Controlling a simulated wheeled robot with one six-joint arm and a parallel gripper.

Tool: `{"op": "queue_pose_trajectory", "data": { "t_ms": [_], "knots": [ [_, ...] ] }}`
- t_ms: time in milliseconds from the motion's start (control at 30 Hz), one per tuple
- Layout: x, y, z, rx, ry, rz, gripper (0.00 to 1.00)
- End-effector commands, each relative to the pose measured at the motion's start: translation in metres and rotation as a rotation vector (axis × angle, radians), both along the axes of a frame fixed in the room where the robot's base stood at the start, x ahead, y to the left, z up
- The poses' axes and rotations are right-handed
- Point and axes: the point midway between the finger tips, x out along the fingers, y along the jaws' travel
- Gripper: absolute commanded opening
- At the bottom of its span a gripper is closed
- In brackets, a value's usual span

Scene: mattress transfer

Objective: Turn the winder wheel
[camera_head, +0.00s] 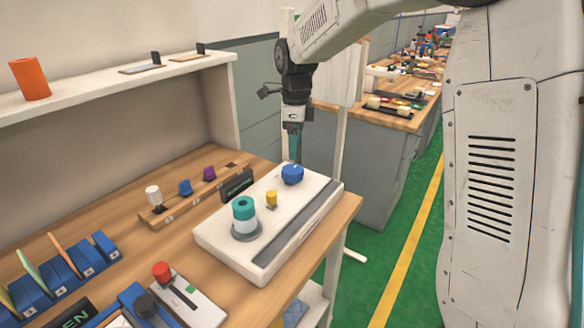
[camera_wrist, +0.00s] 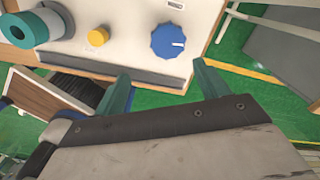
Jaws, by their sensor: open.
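The winder is a white box (camera_head: 217,238) at the table's right edge. Its blue winder wheel (camera_head: 292,174) is a ridged knob at the far end, also in the wrist view (camera_wrist: 168,41) with a white mark pointing right. A teal spool (camera_head: 244,208) on a white core and a small yellow post (camera_head: 271,198) stand on the same box. My gripper (camera_head: 294,150) points down at the wheel's far side. In the wrist view its teal fingers (camera_wrist: 162,84) are apart and empty, and the wheel lies beyond the tips. I cannot tell the exact height above it.
A wooden rack (camera_head: 180,208) with small colored pieces lies left of the box. Blue numbered holders (camera_head: 65,272) and a panel with a red button (camera_head: 162,272) are nearer. A white shelf (camera_head: 120,80) runs above. A grey cabinet with a wooden top (camera_head: 375,118) stands beyond the green floor.

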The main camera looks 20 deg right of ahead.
Motion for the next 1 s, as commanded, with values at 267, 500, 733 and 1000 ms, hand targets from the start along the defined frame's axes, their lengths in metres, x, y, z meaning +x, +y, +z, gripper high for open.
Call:
{"op": "queue_pose_trajectory", "data": {
  "t_ms": [267, 500, 733, 1000],
  "knots": [
    [0.022, 0.002, -0.029, 0.000, 0.009, -0.141, 0.73],
    [0.021, 0.002, -0.067, 0.000, 0.009, -0.139, 0.73],
    [0.021, 0.002, -0.091, 0.000, 0.007, -0.138, 0.73],
    [0.021, 0.002, -0.095, 0.000, 0.006, -0.137, 0.73]
  ]
}}
